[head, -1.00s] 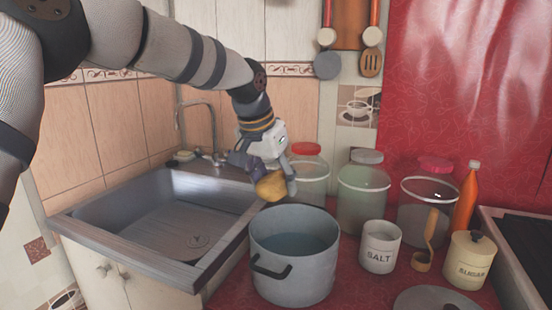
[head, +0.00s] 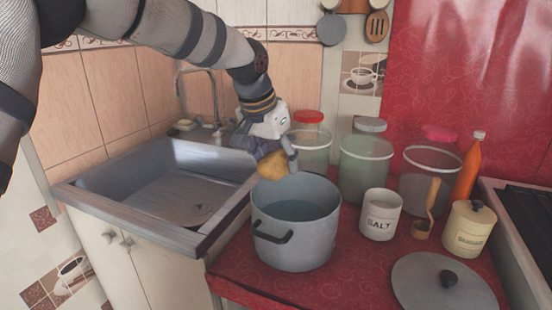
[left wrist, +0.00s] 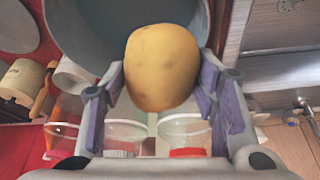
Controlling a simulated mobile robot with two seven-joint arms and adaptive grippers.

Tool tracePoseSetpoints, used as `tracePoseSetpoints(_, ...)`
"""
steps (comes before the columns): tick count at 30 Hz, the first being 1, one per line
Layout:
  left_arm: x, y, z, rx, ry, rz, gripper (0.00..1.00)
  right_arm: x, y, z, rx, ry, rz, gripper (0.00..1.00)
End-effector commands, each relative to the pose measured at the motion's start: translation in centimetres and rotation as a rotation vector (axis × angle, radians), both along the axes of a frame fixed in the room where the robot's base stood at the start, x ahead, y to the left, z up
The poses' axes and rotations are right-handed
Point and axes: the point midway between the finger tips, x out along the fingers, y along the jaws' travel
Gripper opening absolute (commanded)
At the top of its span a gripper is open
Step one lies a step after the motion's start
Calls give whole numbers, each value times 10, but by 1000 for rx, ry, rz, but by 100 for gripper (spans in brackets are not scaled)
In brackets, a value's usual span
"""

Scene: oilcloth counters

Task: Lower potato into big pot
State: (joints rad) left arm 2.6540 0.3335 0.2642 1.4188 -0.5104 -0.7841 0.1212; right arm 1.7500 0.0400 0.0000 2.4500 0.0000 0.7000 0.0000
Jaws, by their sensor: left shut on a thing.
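The potato (head: 274,164) is yellow-brown and held in my left gripper (head: 276,160), just behind the far rim of the big pot. In the left wrist view the potato (left wrist: 162,67) sits between the two purple-padded fingers of the gripper (left wrist: 163,85), with the pot's grey rim and inside beyond it. The big pot (head: 296,236) is grey, with a dark handle, and stands open on the red counter with what looks like water in it. It also shows in the left wrist view (left wrist: 85,30). My right gripper is not in view.
A sink (head: 165,195) is left of the pot. Lidded glass jars (head: 366,165) stand behind it. A salt canister (head: 380,215), a sugar canister (head: 468,230), an orange bottle (head: 469,170) and a pot lid (head: 440,284) are to the right.

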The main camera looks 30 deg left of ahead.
Motion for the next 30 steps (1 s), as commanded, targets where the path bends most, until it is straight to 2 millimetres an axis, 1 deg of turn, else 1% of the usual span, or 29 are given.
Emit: tracePoseSetpoints(30,0,0,-67,0,2,0,22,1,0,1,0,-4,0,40)
